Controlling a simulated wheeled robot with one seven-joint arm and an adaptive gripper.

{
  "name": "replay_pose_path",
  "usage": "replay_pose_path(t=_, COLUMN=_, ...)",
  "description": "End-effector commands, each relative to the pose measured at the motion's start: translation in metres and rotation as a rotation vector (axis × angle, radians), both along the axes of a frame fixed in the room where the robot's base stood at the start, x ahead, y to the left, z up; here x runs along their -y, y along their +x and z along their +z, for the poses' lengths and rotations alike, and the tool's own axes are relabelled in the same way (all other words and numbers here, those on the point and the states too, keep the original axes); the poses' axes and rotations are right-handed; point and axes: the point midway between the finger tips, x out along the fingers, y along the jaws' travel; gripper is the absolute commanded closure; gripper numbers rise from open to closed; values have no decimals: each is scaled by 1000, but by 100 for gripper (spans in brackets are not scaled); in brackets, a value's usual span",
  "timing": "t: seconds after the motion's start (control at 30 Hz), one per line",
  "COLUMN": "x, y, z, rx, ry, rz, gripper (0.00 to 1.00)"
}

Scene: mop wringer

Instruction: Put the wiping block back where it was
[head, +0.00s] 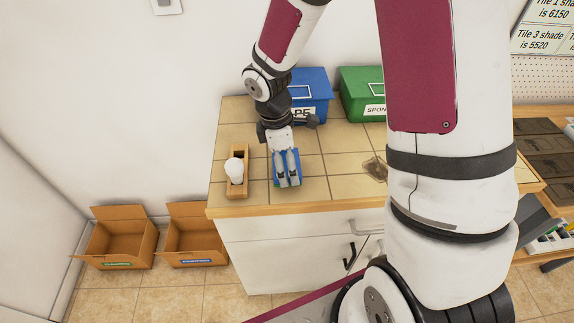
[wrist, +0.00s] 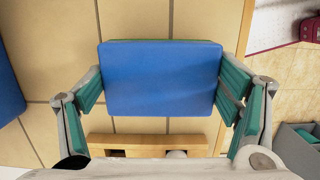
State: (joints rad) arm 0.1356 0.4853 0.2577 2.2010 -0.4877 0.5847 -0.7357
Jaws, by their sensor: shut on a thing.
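The wiping block is a blue-topped block with a thin green edge; it shows in the head view (head: 276,179) near the counter's front left and fills the middle of the wrist view (wrist: 162,78). My gripper (head: 287,176) is over it, shut on its two sides; its green finger pads also show in the wrist view (wrist: 162,92). I cannot tell whether the block rests on the tiles or is just above them. A wooden holder (head: 240,189) with a rounded white object (head: 235,168) in it stands to the left of the block.
A blue bin (head: 312,84) and a green bin (head: 358,82) stand at the back of the tiled counter (head: 325,187). A dark smear (head: 374,168) lies on the tiles to the right. Cardboard boxes (head: 118,241) sit on the floor at left. Tiles between block and smear are clear.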

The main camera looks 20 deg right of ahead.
Motion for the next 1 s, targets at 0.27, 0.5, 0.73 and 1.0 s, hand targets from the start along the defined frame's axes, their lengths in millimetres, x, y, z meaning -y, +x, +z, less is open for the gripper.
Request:
replay_pose_path(t=0.27, x=0, y=0, z=-16, rx=0, ry=0, rz=1, gripper=53)
replay_pose_path(t=0.5, x=0, y=0, z=-16, rx=0, ry=0, rz=0, gripper=0)
replay_pose_path(t=0.73, x=0, y=0, z=-15, rx=0, ry=0, rz=0, gripper=0)
replay_pose_path(t=1.0, x=-4, y=1, z=13, rx=4, ry=0, rz=0, gripper=0)
